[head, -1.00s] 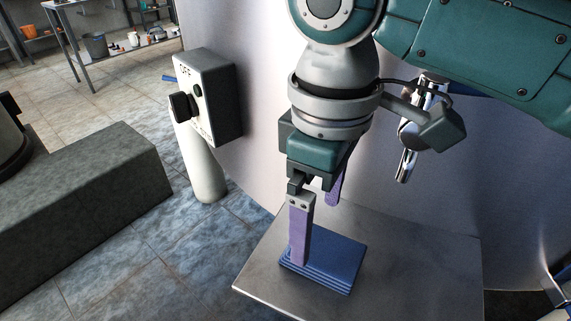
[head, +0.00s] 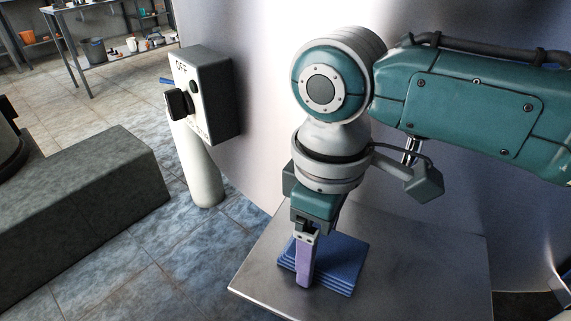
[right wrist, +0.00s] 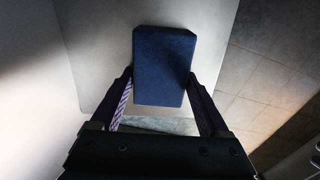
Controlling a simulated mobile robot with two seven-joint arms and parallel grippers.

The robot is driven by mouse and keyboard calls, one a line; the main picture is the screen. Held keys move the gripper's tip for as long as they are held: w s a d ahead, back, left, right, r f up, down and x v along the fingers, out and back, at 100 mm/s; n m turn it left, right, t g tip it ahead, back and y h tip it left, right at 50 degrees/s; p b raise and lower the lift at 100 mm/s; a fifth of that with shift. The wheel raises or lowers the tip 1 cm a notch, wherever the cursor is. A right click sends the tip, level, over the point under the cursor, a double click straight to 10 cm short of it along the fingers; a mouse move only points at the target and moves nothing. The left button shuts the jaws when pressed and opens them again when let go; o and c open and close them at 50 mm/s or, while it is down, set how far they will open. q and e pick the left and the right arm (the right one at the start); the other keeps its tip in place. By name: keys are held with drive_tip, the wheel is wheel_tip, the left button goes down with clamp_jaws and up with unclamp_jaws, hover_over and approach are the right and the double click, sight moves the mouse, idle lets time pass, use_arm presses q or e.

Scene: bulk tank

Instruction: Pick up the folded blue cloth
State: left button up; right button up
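The folded blue cloth (head: 342,262) lies as a flat layered stack on a steel shelf (head: 430,265) in the head view. My right gripper (head: 318,254) points down over it, with one purple finger in front of the cloth's near side; the other finger is mostly hidden behind the hand. In the right wrist view the cloth (right wrist: 164,62) sits between the two spread fingers of the gripper (right wrist: 160,74). The fingertips are close to its left and right edges; I cannot tell whether they touch. My left gripper is not in view.
The large steel tank (head: 255,90) rises behind the shelf. A switch box (head: 213,95) marked OFF is left of my right arm, above a pale cylinder (head: 203,170). A grey block (head: 85,205) stands at left. Tiled floor lies between them.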

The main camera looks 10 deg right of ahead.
drive_tip(key=c, duration=1)
drive_tip(key=shift+r+p, duration=4.7)
drive_tip(key=shift+r, duration=9.35)
